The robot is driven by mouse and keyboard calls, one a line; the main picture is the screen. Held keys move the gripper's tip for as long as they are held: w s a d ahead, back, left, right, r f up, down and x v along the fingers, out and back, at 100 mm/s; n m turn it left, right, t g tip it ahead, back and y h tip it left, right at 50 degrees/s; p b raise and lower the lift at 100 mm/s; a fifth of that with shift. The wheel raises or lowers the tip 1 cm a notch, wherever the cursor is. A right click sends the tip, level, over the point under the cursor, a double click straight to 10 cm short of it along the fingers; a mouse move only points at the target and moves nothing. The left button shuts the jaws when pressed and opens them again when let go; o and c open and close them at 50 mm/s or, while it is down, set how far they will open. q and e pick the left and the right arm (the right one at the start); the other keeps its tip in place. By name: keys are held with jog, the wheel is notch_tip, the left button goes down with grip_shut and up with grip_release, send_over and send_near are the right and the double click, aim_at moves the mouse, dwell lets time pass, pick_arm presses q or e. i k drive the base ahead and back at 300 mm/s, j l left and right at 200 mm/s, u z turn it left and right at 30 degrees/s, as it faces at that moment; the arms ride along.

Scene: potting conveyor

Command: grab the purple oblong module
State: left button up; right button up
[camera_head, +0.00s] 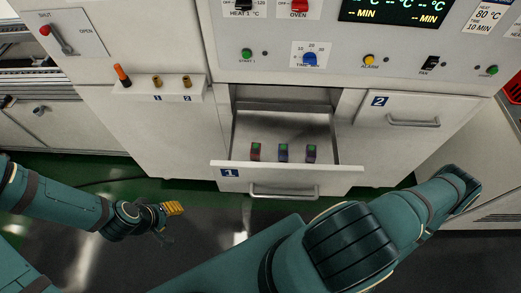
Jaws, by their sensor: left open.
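Three small modules with green tops stand in a row inside the open drawer 1 (345,177). The left module (255,154) looks reddish brown, the middle module (283,155) looks purple-blue, and the right module (311,156) looks dark purplish. They are too small for me to tell their exact shape. My left gripper (170,224) is open and empty, with a yellow pad on one finger. It is left of the drawer and nearer to me, apart from the modules. My right arm crosses the bottom right, and its gripper does not show.
The drawer's front wall and handle (284,193) stick out towards me. Drawer 2 (418,112) is shut on the right. A panel with knobs and switches (309,59) hangs above. A ledge with pegs (158,92) is on the left. The floor before the drawer is clear.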

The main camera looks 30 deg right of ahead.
aim_at(311, 149)
jog(key=k+l+z, duration=0.15)
jog(key=z, duration=0.2)
jog(key=k+l+z, duration=0.15)
jog(key=z, duration=0.2)
jog(key=k+l+z, duration=0.15)
jog(key=z, duration=0.2)
jog(key=l, duration=0.1)
